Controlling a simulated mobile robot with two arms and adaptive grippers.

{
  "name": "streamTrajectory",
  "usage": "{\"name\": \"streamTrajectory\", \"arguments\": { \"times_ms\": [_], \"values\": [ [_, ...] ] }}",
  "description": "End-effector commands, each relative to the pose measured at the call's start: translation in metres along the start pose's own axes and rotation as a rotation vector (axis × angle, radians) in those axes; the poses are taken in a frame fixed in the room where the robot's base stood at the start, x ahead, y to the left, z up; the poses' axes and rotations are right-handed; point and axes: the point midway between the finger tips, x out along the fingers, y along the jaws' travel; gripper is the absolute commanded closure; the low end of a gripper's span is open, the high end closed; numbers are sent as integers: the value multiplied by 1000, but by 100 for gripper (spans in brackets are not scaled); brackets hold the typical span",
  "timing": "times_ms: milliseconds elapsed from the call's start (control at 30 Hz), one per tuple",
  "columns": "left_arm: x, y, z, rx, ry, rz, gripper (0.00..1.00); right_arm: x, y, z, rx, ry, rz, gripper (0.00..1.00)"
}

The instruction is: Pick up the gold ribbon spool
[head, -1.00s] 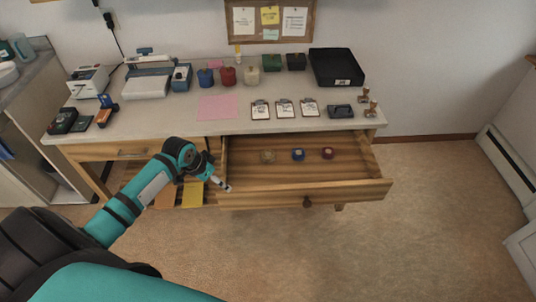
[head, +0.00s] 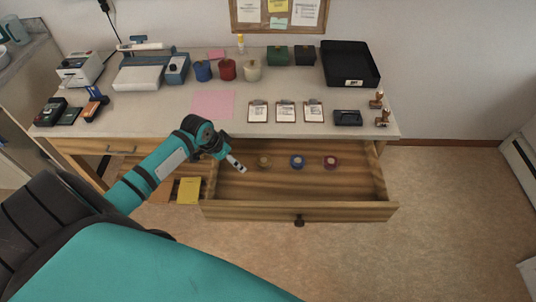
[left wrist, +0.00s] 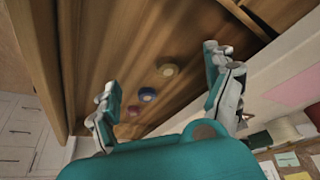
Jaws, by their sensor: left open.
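The gold ribbon spool (head: 264,162) lies in the open wooden drawer (head: 300,210), leftmost of three spools in the head view. A blue spool (head: 297,162) and a dark red spool (head: 330,162) lie to its right. My left gripper (head: 236,163) is over the drawer's left part, just left of the gold spool and not touching it. In the left wrist view my left gripper (left wrist: 160,92) is open and empty, with the gold spool (left wrist: 167,70) between and beyond its fingers. The blue spool (left wrist: 147,94) shows there too. My right gripper is not in view.
The desk top (head: 170,125) above the drawer holds clipboards (head: 285,111), a pink sheet (head: 213,104), stamps (head: 382,117) and a black tray (head: 350,66). The drawer's front and side walls stand around the spools. The drawer's right part is clear.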

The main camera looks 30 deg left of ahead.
Motion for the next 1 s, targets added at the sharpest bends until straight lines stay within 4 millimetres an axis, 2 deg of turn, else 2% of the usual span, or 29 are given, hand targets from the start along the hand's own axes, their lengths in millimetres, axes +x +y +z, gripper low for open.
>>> {"name": "streamTrajectory", "arguments": {
  "times_ms": [367,533,700,867,1000],
  "values": [
    [47,0,20,0,0,0,14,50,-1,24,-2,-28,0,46],
    [71,0,30,0,0,0,14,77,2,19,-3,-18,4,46],
    [84,0,34,0,1,-1,14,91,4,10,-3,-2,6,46],
    [88,0,19,-1,3,0,14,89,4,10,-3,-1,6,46],
    [99,0,-8,-2,5,1,14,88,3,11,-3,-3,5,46]
  ]
}}
